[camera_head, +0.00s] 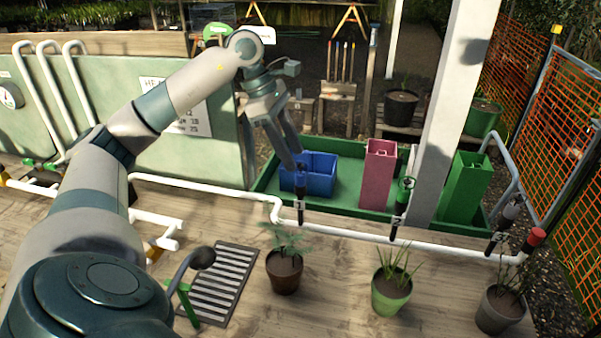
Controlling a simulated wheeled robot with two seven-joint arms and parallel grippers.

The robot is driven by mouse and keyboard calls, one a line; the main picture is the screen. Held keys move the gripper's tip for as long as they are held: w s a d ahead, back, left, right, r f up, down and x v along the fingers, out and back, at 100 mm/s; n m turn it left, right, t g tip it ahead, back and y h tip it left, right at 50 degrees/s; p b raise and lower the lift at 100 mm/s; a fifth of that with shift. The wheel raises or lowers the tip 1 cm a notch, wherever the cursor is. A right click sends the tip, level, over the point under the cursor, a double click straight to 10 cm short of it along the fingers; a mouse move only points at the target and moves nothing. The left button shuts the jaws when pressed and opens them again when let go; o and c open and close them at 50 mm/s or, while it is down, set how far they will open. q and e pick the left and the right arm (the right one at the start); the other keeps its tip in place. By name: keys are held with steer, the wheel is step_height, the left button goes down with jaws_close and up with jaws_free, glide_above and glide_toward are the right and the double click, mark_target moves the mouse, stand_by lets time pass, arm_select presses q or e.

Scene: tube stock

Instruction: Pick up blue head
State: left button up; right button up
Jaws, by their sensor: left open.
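A small dark-blue head (300,171) tops the dark upright riser marked 1 (300,203) on the white pipe. It stands in front of the blue bin (323,174), so its outline is hard to separate from it. My left arm comes in from the left and bends down at the wrist. My left gripper (294,160) points down with its fingers apart, its tips at the top of the blue head. The near finger overlaps the head's left side in the picture. I cannot tell whether they touch. My right gripper is out of view.
A green head (407,184) tops riser 2, a grey head (513,208) riser 3. A red cap (536,236) ends the pipe. Pink (380,174) and green (465,185) bins stand in the green tray. Potted plants line the front; a white post (457,100) rises behind riser 2.

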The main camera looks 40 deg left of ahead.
mark_target(301, 173)
arm_select(q)
steer(key=shift+d+f, duration=0.15)
steer(key=shift+f, duration=0.15)
steer(key=shift+p+x, duration=0.7)
steer(key=shift+x, duration=0.15)
steer(key=p+x, duration=0.1)
steer(key=x, duration=0.1)
steer(key=shift+d+f, duration=0.15)
steer(key=shift+f, duration=0.15)
steer(key=shift+w+d+f, duration=0.1)
steer(key=shift+w+f, duration=0.05)
steer(key=shift+f, duration=0.25)
jaws_close()
